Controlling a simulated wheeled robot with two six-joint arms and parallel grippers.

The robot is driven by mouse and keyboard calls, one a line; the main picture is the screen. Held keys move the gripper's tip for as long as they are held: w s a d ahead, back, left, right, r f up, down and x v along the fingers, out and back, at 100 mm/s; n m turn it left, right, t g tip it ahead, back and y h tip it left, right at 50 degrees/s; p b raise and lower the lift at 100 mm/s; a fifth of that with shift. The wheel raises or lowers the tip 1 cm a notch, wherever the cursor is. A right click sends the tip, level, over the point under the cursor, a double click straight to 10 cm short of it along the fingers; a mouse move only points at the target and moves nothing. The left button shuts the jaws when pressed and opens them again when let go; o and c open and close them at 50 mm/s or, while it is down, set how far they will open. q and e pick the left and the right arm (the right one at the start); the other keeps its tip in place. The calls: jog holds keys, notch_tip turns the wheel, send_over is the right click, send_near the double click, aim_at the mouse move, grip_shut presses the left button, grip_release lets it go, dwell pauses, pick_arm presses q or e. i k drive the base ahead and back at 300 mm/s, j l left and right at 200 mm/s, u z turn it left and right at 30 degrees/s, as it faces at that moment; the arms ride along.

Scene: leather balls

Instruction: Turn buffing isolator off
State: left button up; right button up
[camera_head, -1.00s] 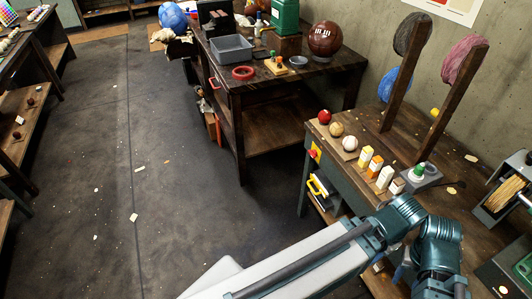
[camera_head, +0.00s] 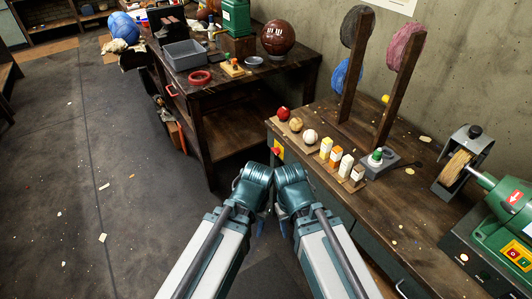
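A red rotary knob on a yellow plate, which looks like the isolator (camera_head: 278,152), is on the near left end of the right-hand workbench (camera_head: 405,205). Its setting is too small to tell. A green buffing machine (camera_head: 508,222) stands on that bench at the right edge, with a red and yellow switch plate (camera_head: 518,255) on its front. Both my arms come in from the bottom, and their teal joints meet just below the isolator. The arms bend down there and my grippers are hidden behind them.
Red, tan and white balls (camera_head: 311,136) and several small bottles (camera_head: 345,166) line the bench's near edge. Wooden posts (camera_head: 398,85) with pads rise behind. Another table (camera_head: 240,78) with a brown ball (camera_head: 278,38) stands further back. The floor (camera_head: 110,190) at left is mostly clear.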

aim_at(277, 151)
jog(key=z, duration=1.85)
jog(key=u, duration=1.85)
jog(key=i+u, duration=0.45)
jog(key=i+l+u, duration=0.1)
jog(key=i+u, duration=0.25)
jog(key=u, duration=0.15)
